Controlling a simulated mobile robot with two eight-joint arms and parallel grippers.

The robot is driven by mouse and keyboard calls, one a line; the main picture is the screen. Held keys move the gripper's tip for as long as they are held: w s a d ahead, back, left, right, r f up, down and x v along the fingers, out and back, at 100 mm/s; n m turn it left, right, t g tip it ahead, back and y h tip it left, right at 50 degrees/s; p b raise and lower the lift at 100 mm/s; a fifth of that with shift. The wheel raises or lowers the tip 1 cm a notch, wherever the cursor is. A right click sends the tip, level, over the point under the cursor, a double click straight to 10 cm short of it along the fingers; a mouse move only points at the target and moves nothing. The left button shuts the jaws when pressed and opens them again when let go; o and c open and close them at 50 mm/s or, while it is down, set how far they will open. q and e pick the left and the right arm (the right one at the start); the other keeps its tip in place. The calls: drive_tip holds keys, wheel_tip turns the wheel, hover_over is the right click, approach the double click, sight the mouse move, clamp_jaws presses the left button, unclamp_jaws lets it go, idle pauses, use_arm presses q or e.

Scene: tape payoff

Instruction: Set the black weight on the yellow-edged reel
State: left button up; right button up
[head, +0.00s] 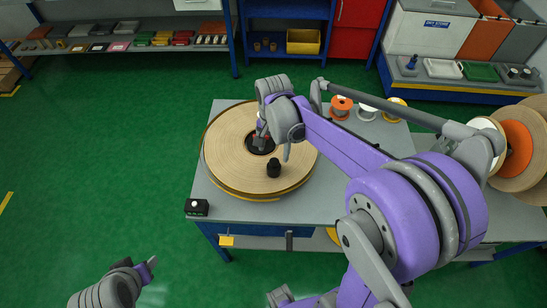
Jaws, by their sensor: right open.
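The black weight (273,168) stands upright on the tan top face of the yellow-edged reel (225,150), toward its front right. The reel lies flat on the grey table, with a dark hub at its middle. My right gripper (275,149) is over the reel, just behind and above the weight. Its fingers are apart, and it holds nothing that I can see. The wrist hides part of the reel's back right. My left gripper (148,273) is low at the bottom left, away from the table and partly cut off; its jaws are not clear.
A small black box (196,207) sits at the table's front left corner. Small orange, white and yellow spools (342,106) stand at the back. Large rolls (515,150) are at the right. My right arm covers much of the table's right half. Green floor lies open at left.

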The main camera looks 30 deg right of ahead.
sight(274, 162)
drive_tip(key=s+a+r+n+t, duration=0.1)
drive_tip(key=s+a+n+t, duration=0.1)
drive_tip(key=s+n, duration=0.3)
drive_tip(key=s+a+n+t, duration=0.3)
drive_tip(key=s+n, duration=0.3)
drive_tip(key=s, duration=0.3)
drive_tip(key=shift+s+a+r+n+t, duration=0.3)
drive_tip(key=shift+a+r, duration=0.1)
drive_tip(key=shift+a, duration=0.5)
